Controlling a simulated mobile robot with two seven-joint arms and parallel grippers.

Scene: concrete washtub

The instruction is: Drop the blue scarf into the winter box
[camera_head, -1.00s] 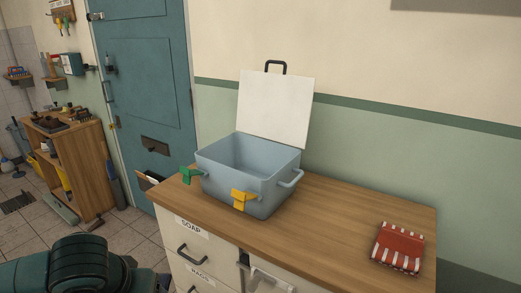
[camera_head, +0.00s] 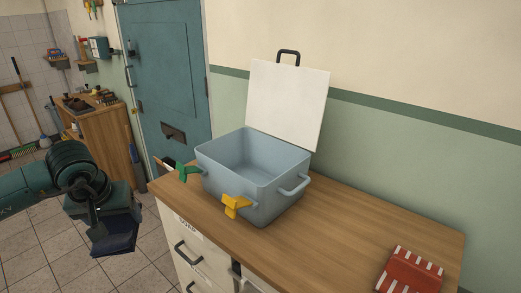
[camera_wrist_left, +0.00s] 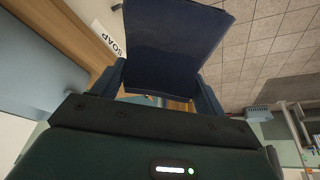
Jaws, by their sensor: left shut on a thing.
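The winter box is probably the open grey-blue box (camera_head: 268,195) on the wooden counter (camera_head: 350,232), with its white lid (camera_head: 288,105) standing up behind it. The part of its inside that shows is empty. My left gripper (camera_head: 112,232) is left of the counter, over the tiled floor, apart from the box. It is shut on the dark blue scarf (camera_head: 120,243), which hangs below it. In the left wrist view the folded scarf (camera_wrist_left: 170,45) sits between the fingers (camera_wrist_left: 160,88). My right gripper is not in view.
A red and white striped cloth item (camera_head: 410,274) lies at the counter's right. Drawers (camera_head: 190,250) are below the counter edge. A wooden shelf unit (camera_head: 105,135) and teal door (camera_head: 170,80) stand behind.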

